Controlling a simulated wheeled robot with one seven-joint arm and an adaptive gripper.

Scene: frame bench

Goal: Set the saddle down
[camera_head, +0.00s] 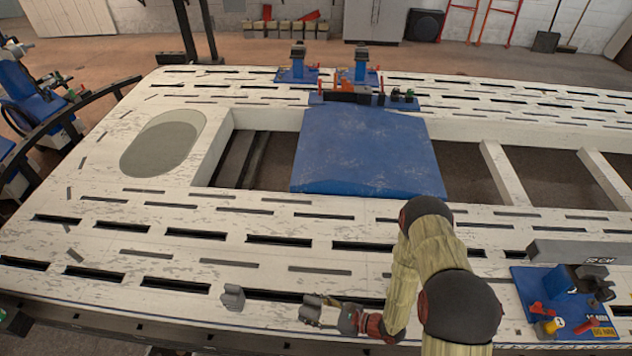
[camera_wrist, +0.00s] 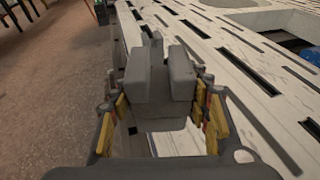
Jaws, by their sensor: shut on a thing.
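My gripper (camera_head: 328,313) reaches left, low along the near edge of the white slotted bench top (camera_head: 190,250). It is shut on the saddle (camera_head: 309,311), a small grey piece. In the wrist view, the saddle (camera_wrist: 181,76) shows two upright blocks with a narrow gap between them. The fingers of my gripper (camera_wrist: 160,100) stand on both sides of it. Whether the saddle's underside touches the bench is hidden. A second small grey piece with a notched top (camera_head: 232,297) stands farther left on the bench. It also shows just beyond the saddle in the wrist view (camera_wrist: 152,44).
A blue panel (camera_head: 365,150) lies over the bench's central opening. A blue fixture with a clamp (camera_head: 562,300) and a grey bar (camera_head: 580,252) sit at the right. Two blue posts (camera_head: 297,68) stand at the far side. The near-left bench top is mostly clear.

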